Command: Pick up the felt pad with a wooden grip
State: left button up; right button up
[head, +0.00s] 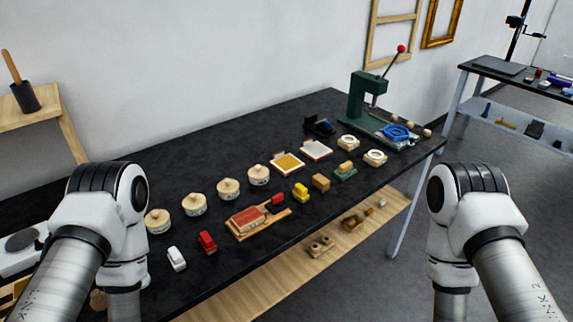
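What looks like the felt pad with a wooden grip (345,172) is a small green piece with a light wooden block on top. It sits on the black table (250,150) right of the middle, near the front edge. It is small in this view, and its fine detail cannot be made out. My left arm shows at the lower left and my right arm at the lower right. Both arms run down out of the picture, so both grippers are hidden below the frame. Nothing touches the pad from my side.
A green press (362,98) stands at the back right. Several lidded pots (228,189) line the left. A wooden shelf (290,265) lies below.

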aim_at(345, 171)
jog(key=l+u, duration=0.15)
jog(key=u, duration=0.6)
jog(key=l+u, duration=0.25)
jog(key=l, duration=0.25)
jog(key=l+u, duration=0.2)
jog(key=l, duration=0.3)
jog(key=k+l+u, duration=0.1)
jog(key=l+u, duration=0.15)
jog(key=l, duration=0.2)
jog(key=k+l+u, duration=0.1)
jog(key=l+u, duration=0.15)
jog(key=l, duration=0.2)
